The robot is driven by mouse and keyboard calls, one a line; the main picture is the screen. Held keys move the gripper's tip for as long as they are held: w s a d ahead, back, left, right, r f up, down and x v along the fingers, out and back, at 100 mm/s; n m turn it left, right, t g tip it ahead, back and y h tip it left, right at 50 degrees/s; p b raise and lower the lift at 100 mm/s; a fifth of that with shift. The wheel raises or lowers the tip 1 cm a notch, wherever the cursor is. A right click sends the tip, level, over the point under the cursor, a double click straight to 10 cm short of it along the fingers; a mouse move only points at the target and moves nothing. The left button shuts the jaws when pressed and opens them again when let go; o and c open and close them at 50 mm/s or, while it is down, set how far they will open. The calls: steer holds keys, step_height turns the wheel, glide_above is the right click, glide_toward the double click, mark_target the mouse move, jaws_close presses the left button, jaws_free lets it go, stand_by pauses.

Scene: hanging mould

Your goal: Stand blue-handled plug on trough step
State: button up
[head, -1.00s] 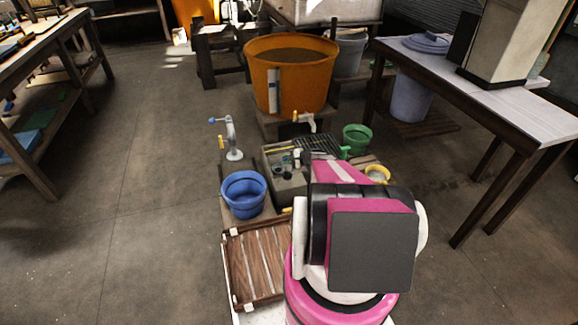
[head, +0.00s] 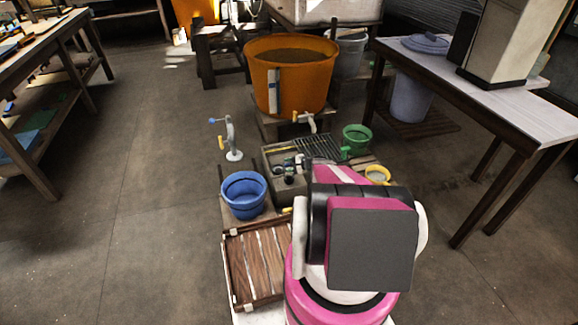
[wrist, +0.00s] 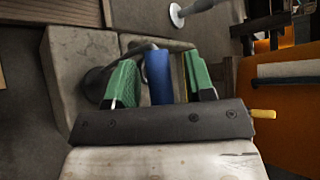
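The blue-handled plug shows its blue handle (wrist: 158,76) between the green fingers of my gripper (wrist: 160,82) in the wrist view. Thin gaps show on both sides of the handle, so the fingers are open around it. The lower part of the plug is hidden behind the gripper body. The grey stone trough (wrist: 70,60) lies beneath, with a dark round piece beside the left finger. In the head view the trough (head: 272,192) stands in front of the orange tub, partly covered by my arm. The step and the plug are not clearly distinguishable there.
A large orange tub (head: 290,90) with a tap stands behind the trough. A blue bucket (head: 243,194) is to its left, a green bucket (head: 357,138) to its right. A clamp-like stand (head: 231,140) rises at the left. A slatted wooden tray (head: 255,262) lies in front.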

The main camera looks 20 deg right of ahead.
steer(key=shift+r, duration=0.2)
steer(key=v, duration=1.2)
steer(key=s+a+r+n+g+h, duration=0.1)
steer(key=s+a+r+n+g, duration=0.25)
steer(key=s+a+r, duration=0.35)
steer(key=s+a+r+n+g+h, duration=0.25)
steer(key=a+r+n, duration=0.2)
steer(key=a, duration=0.55)
steer(key=s+a+r+n+g+h, duration=0.1)
steer(key=s+a+r+n+h, duration=0.1)
steer(key=s+r, duration=0.4)
steer(key=s+a+r+n+g+h, duration=0.1)
steer(key=s+a+r+n+h, duration=0.2)
steer(key=s+r, duration=0.3)
steer(key=shift+a+r+g+h, duration=0.3)
steer(key=shift+a+r+h, duration=0.3)
steer(key=shift+h, duration=0.25)
steer(key=shift+f, duration=0.1)
